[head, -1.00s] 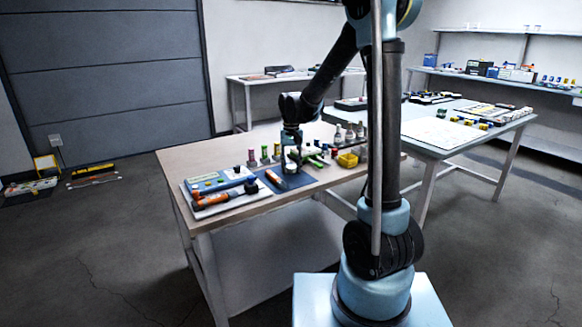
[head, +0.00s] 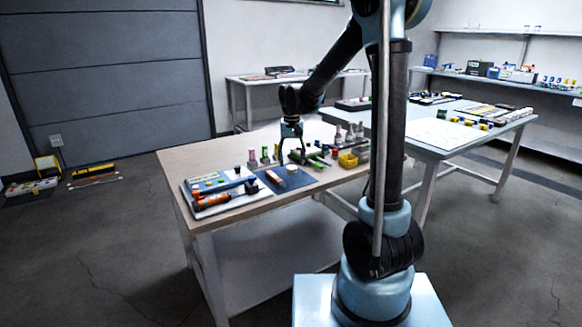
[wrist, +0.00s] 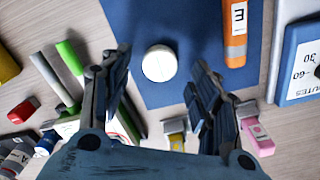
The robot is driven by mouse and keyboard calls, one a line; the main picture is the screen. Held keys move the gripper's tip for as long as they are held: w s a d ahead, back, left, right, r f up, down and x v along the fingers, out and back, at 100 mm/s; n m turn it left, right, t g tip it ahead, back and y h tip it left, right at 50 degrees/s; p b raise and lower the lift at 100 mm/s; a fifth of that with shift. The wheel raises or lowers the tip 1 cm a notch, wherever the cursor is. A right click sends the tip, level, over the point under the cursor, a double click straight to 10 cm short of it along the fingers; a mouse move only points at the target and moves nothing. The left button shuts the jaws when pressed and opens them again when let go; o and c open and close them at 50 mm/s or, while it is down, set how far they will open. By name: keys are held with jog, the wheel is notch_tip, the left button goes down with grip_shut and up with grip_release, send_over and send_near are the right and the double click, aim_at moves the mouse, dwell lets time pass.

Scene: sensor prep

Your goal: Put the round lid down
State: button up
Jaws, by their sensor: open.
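The round lid (wrist: 160,63) is a small white disc. In the wrist view it lies flat on the blue mat (wrist: 150,20), near the mat's edge. It also shows as a pale spot in the head view (head: 292,168). My gripper (wrist: 159,72) is open, with one finger on each side of the lid in the wrist picture and a gap to both. In the head view my gripper (head: 292,159) points down above the mat, and nothing is between its fingers.
An orange labelled tool (wrist: 235,32) lies on the mat's right side. Green markers (wrist: 70,58) lie to the left, a pink block (wrist: 257,136) at lower right. A timer-like panel (wrist: 300,62) stands at the right edge. Bare mat surrounds the lid.

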aim_at(292, 167)
notch_tip(292, 167, up, 9)
jog(key=s+d, duration=0.8)
jog(key=s+d+f, duration=0.4)
jog(key=s, duration=0.4)
jog(key=s+d+f+t, duration=0.1)
jog(key=s+d+f, duration=0.3)
jog(key=s, duration=0.3)
jog(key=s+d+f+t, duration=0.1)
jog(key=s+d+f, duration=0.4)
jog(key=s, duration=0.3)
jog(key=shift+s+m, duration=0.3)
jog(key=shift+s, duration=0.05)
jog(key=shift+d+f, duration=0.1)
jog(key=shift+w+f, duration=0.2)
jog(key=shift+w, duration=0.3)
